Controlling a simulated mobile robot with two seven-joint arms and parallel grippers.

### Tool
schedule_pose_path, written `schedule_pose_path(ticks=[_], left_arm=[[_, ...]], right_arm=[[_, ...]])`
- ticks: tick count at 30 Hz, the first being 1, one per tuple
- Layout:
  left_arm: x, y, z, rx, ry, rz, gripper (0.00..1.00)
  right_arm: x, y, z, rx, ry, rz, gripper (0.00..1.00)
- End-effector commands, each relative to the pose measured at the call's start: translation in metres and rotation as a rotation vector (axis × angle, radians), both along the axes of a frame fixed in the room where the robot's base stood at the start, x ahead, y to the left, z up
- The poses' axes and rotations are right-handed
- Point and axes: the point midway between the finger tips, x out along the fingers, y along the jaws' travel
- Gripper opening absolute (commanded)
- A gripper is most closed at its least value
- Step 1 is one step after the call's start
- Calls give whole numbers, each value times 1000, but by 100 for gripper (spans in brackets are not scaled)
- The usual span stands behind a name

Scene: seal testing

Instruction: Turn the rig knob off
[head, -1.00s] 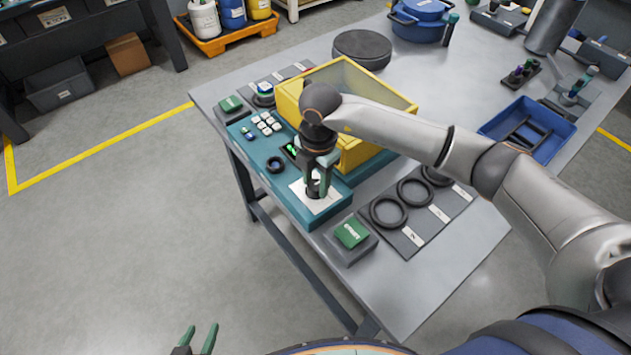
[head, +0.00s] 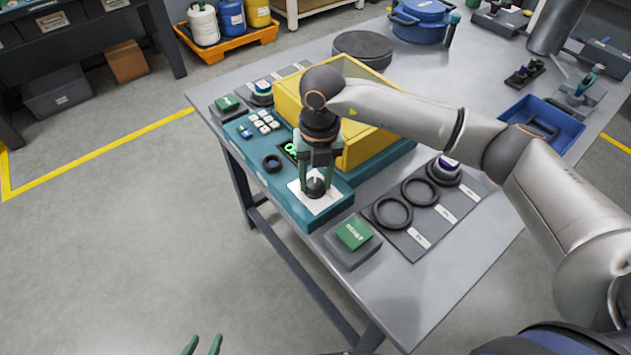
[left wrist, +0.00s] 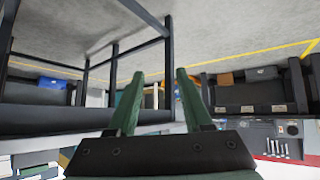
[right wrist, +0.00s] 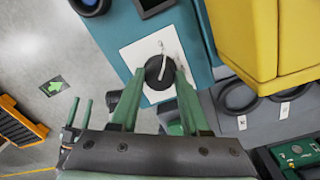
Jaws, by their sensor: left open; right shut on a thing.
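The rig (head: 345,180) is a teal base with a yellow box on it, on the grey bench. Its dark round knob (head: 315,187) sits on a white plate (head: 326,205) at the rig's near end. The knob also shows in the right wrist view (right wrist: 158,72), with a pale pointer line. My right gripper (head: 317,190) points down over the plate, shut on the knob, one finger on each side. My left gripper (head: 204,346) is open and empty, low at the picture's bottom edge, away from the bench; it also shows in the left wrist view (left wrist: 157,100).
The yellow box (head: 370,120) stands close behind my right gripper. A green-topped block (head: 353,235) and a mat with black rings (head: 392,212) lie to the right. A small display with green digits (head: 290,149) is partly hidden. A blue tray (head: 560,140) is farther right.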

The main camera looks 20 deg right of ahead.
Motion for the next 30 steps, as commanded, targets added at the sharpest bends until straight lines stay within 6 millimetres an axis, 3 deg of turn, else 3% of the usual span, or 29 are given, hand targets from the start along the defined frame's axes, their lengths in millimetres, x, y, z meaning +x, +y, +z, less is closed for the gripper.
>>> schedule_pose_path(ticks=[12, 28, 29, 30], left_arm=[[10, -4, -3, -4, -14, -10, 50], [9, -6, -3, -5, -12, -13, 50], [9, -6, -3, -5, -12, -13, 50], [9, -6, -3, -5, -12, -13, 50]], right_arm=[[0, 0, 0, 3, -1, 185, 0], [0, 0, 1, 2, -2, 211, 0], [0, 0, 1, 2, -2, 211, 47], [0, 0, 1, 2, -2, 211, 52]])
